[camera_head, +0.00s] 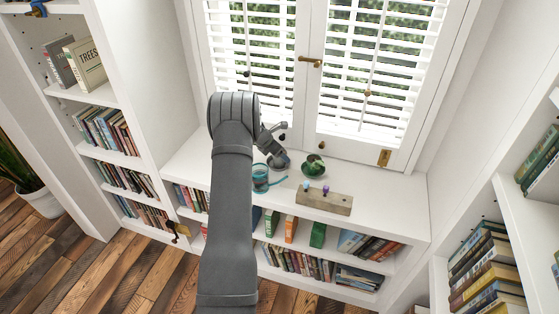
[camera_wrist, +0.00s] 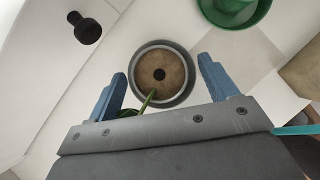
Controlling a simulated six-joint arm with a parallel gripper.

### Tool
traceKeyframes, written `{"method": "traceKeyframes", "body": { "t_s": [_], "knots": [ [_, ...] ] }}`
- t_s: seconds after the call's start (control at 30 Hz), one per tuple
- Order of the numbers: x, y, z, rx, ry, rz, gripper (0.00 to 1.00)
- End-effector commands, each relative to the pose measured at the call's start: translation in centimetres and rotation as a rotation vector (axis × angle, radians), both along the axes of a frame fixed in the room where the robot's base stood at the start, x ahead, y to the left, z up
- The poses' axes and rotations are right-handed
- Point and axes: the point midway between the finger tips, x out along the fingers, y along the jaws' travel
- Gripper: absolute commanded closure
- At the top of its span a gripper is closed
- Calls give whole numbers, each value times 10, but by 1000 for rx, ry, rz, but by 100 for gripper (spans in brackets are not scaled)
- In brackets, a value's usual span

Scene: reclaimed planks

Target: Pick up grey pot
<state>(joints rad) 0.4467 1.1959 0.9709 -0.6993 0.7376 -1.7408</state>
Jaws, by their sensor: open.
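The grey pot (camera_wrist: 188,91) shows from above in the wrist view, a round grey rim around brown soil with a dark centre. A green leaf shows at its lower edge. In the head view the grey pot (camera_head: 281,161) stands on the white shelf top below the window, close beneath my gripper (camera_head: 275,143). In the wrist view the blue fingers of my gripper (camera_wrist: 160,87) are spread wide, one to the left and one to the right of the pot. Nothing is between them in a grip. I cannot tell how far the fingertips are above the pot.
A green pot (camera_head: 314,165) stands right of the grey pot. A teal mug-like vessel (camera_head: 261,180) is in front of it. A wooden block (camera_head: 323,202) with small knobs lies front right. A black knob (camera_wrist: 86,29) is near the window side. The shelf's right end is clear.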

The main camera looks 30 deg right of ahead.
Motion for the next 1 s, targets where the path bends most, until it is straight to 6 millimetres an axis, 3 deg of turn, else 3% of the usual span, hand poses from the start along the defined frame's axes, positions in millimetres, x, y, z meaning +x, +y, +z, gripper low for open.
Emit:
{"method": "traceKeyframes", "body": {
  "t_s": [0.13, 0.37, 0.67, 0.87, 1.0],
  "knots": [
    [2, -8, -14, 0, 0, 0, 22],
    [2, -8, -15, 0, 0, 1, 24],
    [2, -8, -14, -1, -2, 1, 82],
    [2, -8, -13, -1, -2, 1, 83],
    [3, -9, 1, -2, -4, 1, 83]
  ]
}}
